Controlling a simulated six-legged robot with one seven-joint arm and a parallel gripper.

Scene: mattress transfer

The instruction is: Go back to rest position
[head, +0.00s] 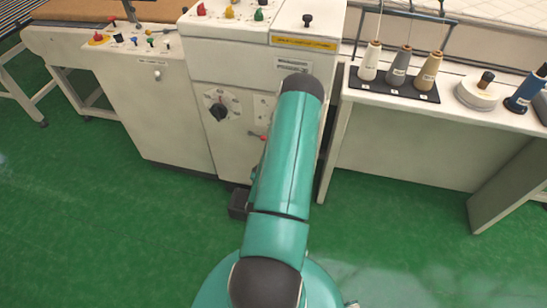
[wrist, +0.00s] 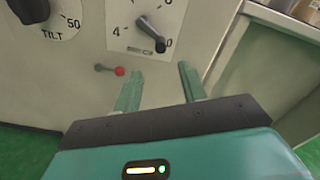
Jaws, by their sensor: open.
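My gripper (wrist: 160,85) shows in the wrist view with its two green fingers apart and nothing between them. It points at the front of a cream machine cabinet (wrist: 85,60). A small lever with a red knob (wrist: 119,71) is just above and left of the left fingertip, apart from it. A dial with a dark pointer knob (wrist: 152,35) sits above the fingers, and a dial marked TILT (wrist: 55,20) is at the upper left. In the head view my teal arm reaches toward the cabinet (head: 200,150) and hides my gripper.
Coloured knobs (head: 230,12) stand on the cabinet top. To the right, a white table (head: 440,110) holds thread cones (head: 398,67) on a black tray and a blue spool (head: 525,92). A side console (head: 150,115) stands left. The green floor (head: 90,210) is clear at left.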

